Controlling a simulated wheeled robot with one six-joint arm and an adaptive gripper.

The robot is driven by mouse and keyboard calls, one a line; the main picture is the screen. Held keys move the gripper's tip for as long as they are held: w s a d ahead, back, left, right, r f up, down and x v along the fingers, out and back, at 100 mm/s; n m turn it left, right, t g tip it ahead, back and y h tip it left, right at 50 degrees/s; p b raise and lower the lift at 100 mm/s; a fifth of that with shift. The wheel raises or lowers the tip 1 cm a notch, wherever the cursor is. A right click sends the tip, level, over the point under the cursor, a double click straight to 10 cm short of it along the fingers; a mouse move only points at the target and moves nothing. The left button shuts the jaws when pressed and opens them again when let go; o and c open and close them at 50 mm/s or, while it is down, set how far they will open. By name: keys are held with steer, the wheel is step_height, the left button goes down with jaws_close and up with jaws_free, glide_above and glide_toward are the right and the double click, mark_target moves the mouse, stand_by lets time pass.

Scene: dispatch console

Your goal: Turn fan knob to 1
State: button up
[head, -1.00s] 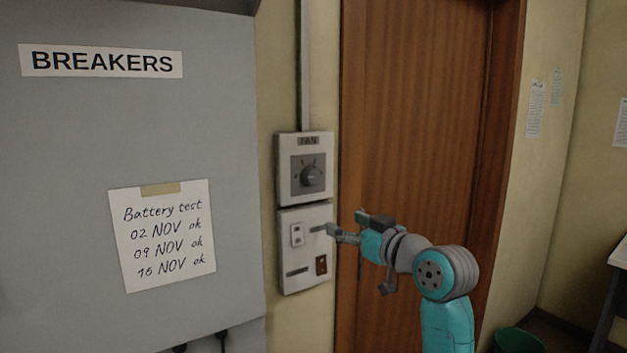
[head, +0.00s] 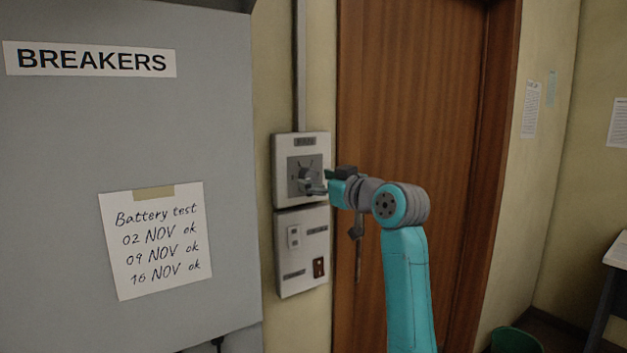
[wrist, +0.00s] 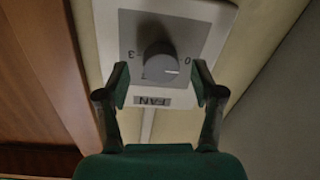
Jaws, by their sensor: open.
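The fan knob (wrist: 160,66) is a dark round dial on a grey square plate, set in a white wall box labelled FAN. In the wrist view the box appears upside down, with the marks 0 and 3 on either side of the knob and a pale pointer line towards the 0. In the head view the knob (head: 305,176) is partly hidden by my gripper. My gripper (wrist: 160,78) is open, with one finger on each side of the knob's lower edge in the wrist view. I cannot tell whether the fingers touch it. In the head view my gripper (head: 318,182) is at the box.
Below the fan box is a second panel (head: 301,262) with a white switch and a brown switch. A grey breaker cabinet (head: 60,130) stands to the left. A brown wooden door (head: 420,100) is behind my arm on the right.

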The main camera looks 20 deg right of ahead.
steer(key=shift+x, duration=0.95)
steer(key=c, duration=1.1)
steer(key=shift+c, duration=0.2)
steer(key=shift+m, duration=0.4)
steer(key=m, duration=0.5)
steer(key=shift+m, duration=0.3)
steer(key=m, duration=0.5)
steer(key=shift+a+m+t, duration=0.1)
steer(key=shift+m+t, duration=0.2)
steer(key=shift+f, duration=0.1)
